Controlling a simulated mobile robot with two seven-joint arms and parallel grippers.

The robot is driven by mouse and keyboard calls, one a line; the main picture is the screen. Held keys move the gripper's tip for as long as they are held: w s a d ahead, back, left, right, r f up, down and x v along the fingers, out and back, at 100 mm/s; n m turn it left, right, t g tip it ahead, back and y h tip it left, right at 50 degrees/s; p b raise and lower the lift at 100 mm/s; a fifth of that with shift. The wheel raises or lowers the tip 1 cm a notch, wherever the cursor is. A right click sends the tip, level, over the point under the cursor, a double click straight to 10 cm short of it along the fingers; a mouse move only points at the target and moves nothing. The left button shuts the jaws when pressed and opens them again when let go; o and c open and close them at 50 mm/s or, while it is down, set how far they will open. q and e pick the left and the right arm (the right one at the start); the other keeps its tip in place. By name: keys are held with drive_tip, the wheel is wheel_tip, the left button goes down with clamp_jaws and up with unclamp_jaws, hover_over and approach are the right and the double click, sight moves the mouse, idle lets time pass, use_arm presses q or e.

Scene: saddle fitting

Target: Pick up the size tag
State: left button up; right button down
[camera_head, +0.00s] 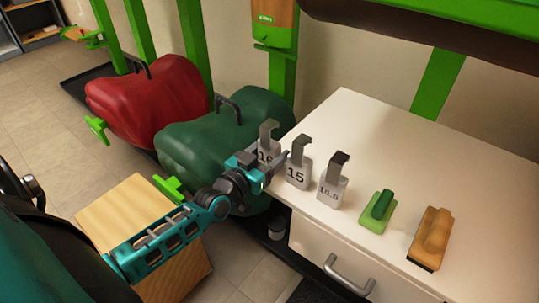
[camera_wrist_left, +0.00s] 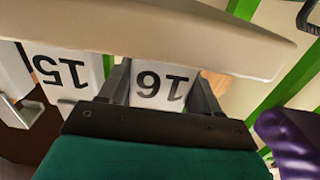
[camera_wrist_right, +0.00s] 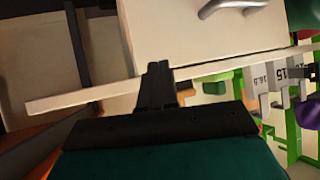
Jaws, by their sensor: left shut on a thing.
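The size tag marked 16 (camera_head: 269,132) is a grey plate with a hooked top, at the left edge of the white table top. In the left wrist view, the 16 tag (camera_wrist_left: 161,90) sits between both fingers of my left gripper (camera_wrist_left: 163,92), which is shut on it. In the head view my left gripper (camera_head: 266,163) partly covers the tag. My right gripper (camera_wrist_right: 158,85) is shut and empty, beside the table edge.
The white table (camera_head: 430,165) also holds a green-handled brush (camera_head: 379,211) and a wooden brush (camera_head: 431,238). A drawer handle (camera_head: 347,276) sticks out at its front.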

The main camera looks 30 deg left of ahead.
use_arm(q)
drive_tip(key=shift+r, duration=0.15)
